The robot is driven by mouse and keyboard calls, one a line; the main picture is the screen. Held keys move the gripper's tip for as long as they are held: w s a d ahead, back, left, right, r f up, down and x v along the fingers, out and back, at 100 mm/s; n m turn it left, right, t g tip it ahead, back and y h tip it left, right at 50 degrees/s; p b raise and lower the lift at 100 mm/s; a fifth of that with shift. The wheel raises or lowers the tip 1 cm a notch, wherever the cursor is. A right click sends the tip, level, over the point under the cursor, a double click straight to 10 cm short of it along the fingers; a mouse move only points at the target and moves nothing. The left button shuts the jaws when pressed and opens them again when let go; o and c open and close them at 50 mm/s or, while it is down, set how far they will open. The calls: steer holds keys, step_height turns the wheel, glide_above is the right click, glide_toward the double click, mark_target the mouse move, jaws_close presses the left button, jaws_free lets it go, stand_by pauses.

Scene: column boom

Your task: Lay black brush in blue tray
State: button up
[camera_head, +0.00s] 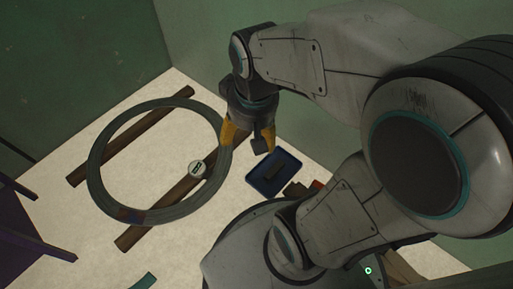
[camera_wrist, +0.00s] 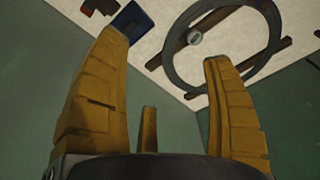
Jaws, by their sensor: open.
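The blue tray (camera_head: 259,188) lies on the pale floor panel, just below and right of my gripper (camera_head: 246,143) in the head view. In the wrist view my gripper (camera_wrist: 163,48) is also open and empty.
A large grey hose ring (camera_head: 96,190) lies over two brown bars (camera_head: 130,232), with a round white-faced item (camera_head: 197,168) beside its right edge. Small brown and orange items (camera_head: 296,188) sit right of the tray. Green walls (camera_head: 80,50) border the panel. A purple structure (camera_head: 22,215) stands left.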

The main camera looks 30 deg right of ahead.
steer(key=shift+n, duration=0.7)
steer(key=shift+s+a+r, duration=0.1)
steer(key=shift+s+a, duration=0.1)
steer(key=shift+s, duration=0.7)
steer(key=shift+s+a+r, duration=0.1)
steer(key=shift+s+a, duration=0.1)
steer(key=shift+s, duration=0.65)
steer(key=shift+s+a+r, duration=0.1)
steer(key=shift+s+a, duration=0.1)
steer(key=shift+s, duration=0.7)
